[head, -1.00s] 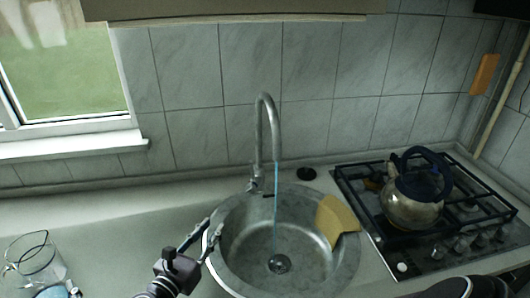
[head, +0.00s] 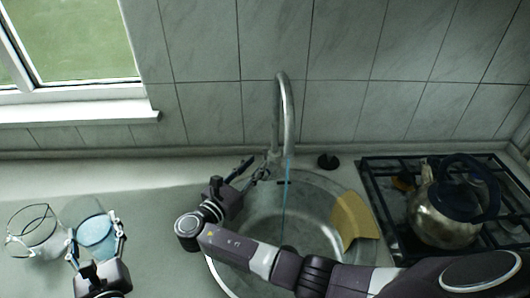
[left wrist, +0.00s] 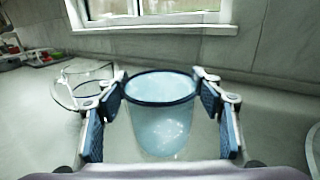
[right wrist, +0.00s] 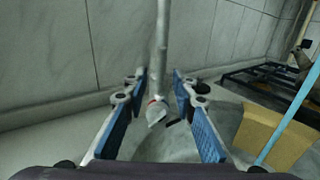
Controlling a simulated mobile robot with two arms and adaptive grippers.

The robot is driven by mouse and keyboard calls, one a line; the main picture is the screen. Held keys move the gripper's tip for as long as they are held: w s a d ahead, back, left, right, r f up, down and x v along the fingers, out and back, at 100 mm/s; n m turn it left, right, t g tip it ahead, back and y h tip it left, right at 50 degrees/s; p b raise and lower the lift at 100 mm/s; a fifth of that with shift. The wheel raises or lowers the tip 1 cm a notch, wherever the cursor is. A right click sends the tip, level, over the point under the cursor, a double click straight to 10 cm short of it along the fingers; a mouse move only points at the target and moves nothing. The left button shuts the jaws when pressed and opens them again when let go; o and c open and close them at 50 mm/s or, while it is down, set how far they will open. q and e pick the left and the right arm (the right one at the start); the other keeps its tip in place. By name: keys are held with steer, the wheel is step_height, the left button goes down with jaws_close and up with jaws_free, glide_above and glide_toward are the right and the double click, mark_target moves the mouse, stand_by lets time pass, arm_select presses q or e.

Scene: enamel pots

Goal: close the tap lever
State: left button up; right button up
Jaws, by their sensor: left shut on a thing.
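The metal tap (head: 283,115) stands behind the round sink, and a thin blue stream of water (head: 286,190) runs from its spout. In the right wrist view the tap's base and lever (right wrist: 156,112) show between my right fingers. My right gripper (head: 257,168) is open, its fingertips close to the tap base from the left; I cannot tell whether they touch the lever. My left gripper (head: 95,245) is shut on a glass of bluish water (left wrist: 160,118), upright at the left of the counter.
An empty glass jug (head: 34,232) stands left of the held glass. A yellow cloth (head: 354,220) hangs over the sink's right rim (head: 322,181). A kettle (head: 440,215) sits on the gas hob (head: 385,180) at the right. The counter between glass and sink is clear.

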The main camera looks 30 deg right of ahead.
mark_target(265, 155)
steer(key=shift+p+x, duration=0.4)
steer(key=shift+x, duration=2.6)
jaws_close()
